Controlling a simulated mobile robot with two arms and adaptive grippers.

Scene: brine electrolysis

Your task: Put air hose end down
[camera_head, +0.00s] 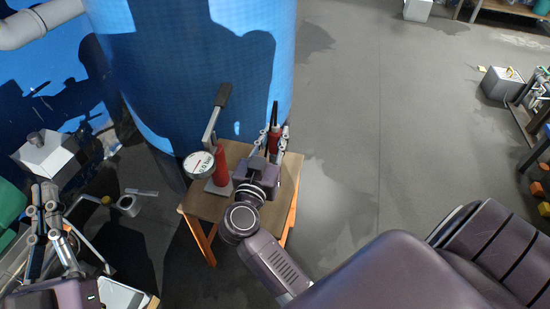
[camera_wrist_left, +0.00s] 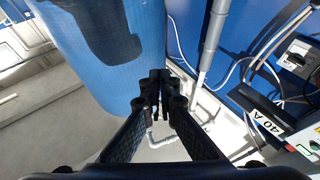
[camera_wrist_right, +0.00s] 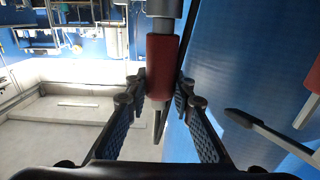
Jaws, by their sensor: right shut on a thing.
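The air hose end appears to be the red-sleeved piece (camera_head: 273,140) with a dark upper tip. It also shows in the right wrist view (camera_wrist_right: 162,68) as a red sleeve with a grey metal part. My right gripper (camera_head: 270,142) is shut around its red part, above the small wooden table (camera_head: 202,207). The piece is roughly upright; whether its lower end touches the table is hidden. My left gripper (camera_head: 44,192) is at the far left, away from the table. Its fingertips meet with nothing visible between them in the left wrist view (camera_wrist_left: 160,82).
A hand pump with a red cylinder (camera_head: 221,166), a round gauge (camera_head: 199,165) and a black-gripped lever (camera_head: 222,95) stands on the table, left of my right gripper. A large blue tank (camera_head: 190,60) rises behind.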

